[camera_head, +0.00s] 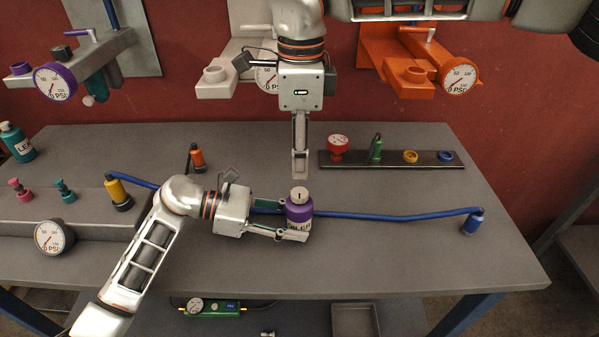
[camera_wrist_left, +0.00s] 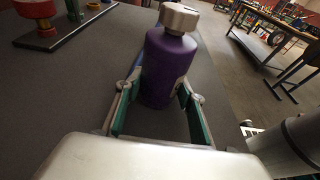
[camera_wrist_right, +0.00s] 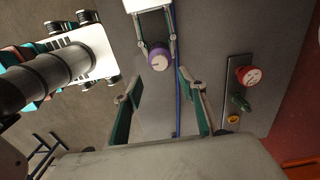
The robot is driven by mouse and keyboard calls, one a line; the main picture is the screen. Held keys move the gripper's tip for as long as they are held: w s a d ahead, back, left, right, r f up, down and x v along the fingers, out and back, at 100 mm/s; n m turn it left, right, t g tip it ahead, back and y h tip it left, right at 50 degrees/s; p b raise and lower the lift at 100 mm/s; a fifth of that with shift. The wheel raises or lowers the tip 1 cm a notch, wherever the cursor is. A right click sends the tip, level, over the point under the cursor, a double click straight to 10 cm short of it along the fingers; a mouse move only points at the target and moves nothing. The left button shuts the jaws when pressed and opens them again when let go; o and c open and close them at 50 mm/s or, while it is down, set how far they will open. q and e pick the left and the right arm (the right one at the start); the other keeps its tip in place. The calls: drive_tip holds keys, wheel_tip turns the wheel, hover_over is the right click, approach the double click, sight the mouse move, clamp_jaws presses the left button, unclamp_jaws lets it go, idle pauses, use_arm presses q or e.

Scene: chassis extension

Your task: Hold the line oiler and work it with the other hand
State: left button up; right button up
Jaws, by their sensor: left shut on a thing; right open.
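The line oiler looks to be the purple bottle (camera_head: 299,214) with a silver-grey cap (camera_head: 299,194) and a partly hidden label. My left gripper (camera_head: 296,219) is shut around the bottle's body and holds it upright over the table; I cannot tell if its base touches. In the left wrist view the bottle (camera_wrist_left: 166,72) stands between the two fingers, cap up. My right gripper (camera_head: 300,165) points down above and behind the bottle, apart from it. In the right wrist view its fingers (camera_wrist_right: 160,105) are spread and empty, with the bottle's cap (camera_wrist_right: 159,62) beyond them.
A blue hose (camera_head: 380,217) runs across the table (camera_head: 400,260) behind the bottle to a blue fitting (camera_head: 473,222). A dark rail (camera_head: 340,160) with several coloured parts lies at the back right. An orange-topped part (camera_head: 197,157) stands at the back left. The front right tabletop is clear.

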drive_tip(key=shift+r, duration=1.7)
wheel_tip(320, 180, up, 6)
use_arm(q)
drive_tip(key=o, duration=0.9)
drive_tip(key=shift+o, duration=0.2)
drive_tip(key=shift+a, duration=0.1)
